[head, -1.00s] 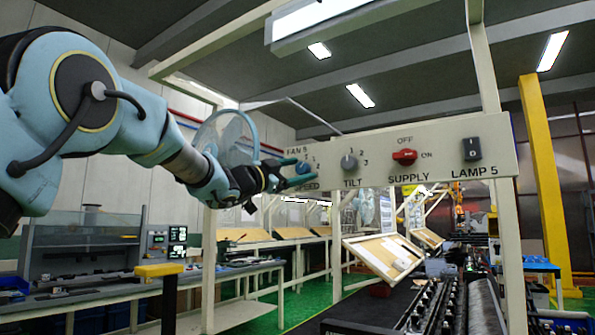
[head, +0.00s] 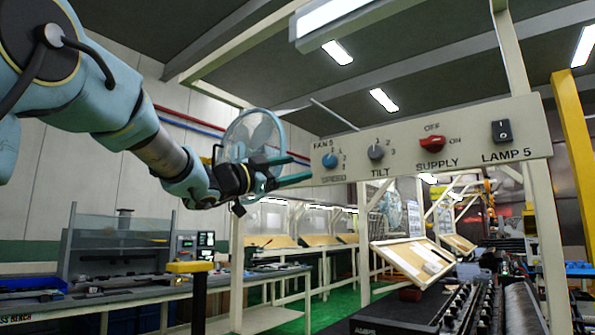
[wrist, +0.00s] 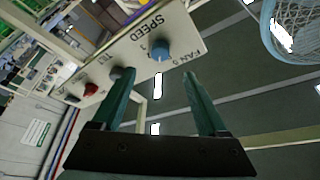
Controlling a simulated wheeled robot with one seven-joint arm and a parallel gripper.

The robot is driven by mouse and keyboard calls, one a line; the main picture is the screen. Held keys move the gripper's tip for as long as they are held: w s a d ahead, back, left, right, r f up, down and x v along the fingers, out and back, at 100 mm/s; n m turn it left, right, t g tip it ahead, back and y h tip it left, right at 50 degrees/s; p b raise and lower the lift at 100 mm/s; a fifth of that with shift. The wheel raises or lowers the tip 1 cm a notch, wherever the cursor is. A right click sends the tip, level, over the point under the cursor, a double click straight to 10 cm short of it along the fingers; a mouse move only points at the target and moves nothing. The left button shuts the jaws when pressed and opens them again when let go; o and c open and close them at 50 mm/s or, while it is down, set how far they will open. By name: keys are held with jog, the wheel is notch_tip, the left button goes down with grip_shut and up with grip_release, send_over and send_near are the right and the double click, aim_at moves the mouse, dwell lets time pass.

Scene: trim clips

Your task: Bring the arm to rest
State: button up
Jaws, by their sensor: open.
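My gripper (head: 300,172) is open and empty, with its green fingers apart. In the head view it is left of the control panel (head: 465,140), clear of the blue speed knob (head: 330,160). In the wrist view the fingers (wrist: 160,95) point toward the panel (wrist: 130,55), and the blue knob (wrist: 159,50) shows beyond them, not between them. My arm reaches in from the upper left of the head view, stretched out toward the panel.
The panel also bears a grey tilt knob (head: 376,152), a red supply knob (head: 432,143) and a black lamp switch (head: 501,131). A round fan (head: 252,135) is behind my gripper. A bench (head: 130,290) stands at lower left; a tilted board (head: 412,262) is below the panel.

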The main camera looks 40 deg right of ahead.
dwell(0.4)
jog(key=w+a+f+n+t+y, duration=0.3)
jog(key=w+a+f+n+t, duration=0.2)
jog(key=w+f, duration=0.15)
jog(key=w+a+f+n+t+y, duration=0.3)
jog(key=w+a+f+n+t, duration=0.25)
jog(key=w, duration=0.25)
jog(key=w+a+f+n+y, duration=0.3)
jog(key=a+f+y, duration=0.1)
jog(key=a+f, duration=0.4)
jog(key=w+a+f+n+y, duration=0.2)
jog(key=a+f+n+y, duration=0.2)
jog(key=a+f, duration=0.45)
jog(key=s+a+f+n+g+y, duration=0.2)
jog(key=s+a+f+n+y, duration=0.25)
jog(key=a+f, duration=0.8)
jog(key=s+a+f+n+g+y, duration=0.1)
jog(key=s+a+f+g, duration=0.2)
jog(key=s, duration=0.6)
jog(key=s+a+f+n+g+y, duration=0.1)
jog(key=s+a+f+n+g, duration=0.1)
jog(key=s+a+f+g, duration=0.2)
jog(key=s+a+f, duration=0.2)
jog(key=s+f, duration=0.2)
jog(key=s, duration=0.1)
jog(key=shift+y, duration=0.35)
jog(key=shift+a+f, duration=0.1)
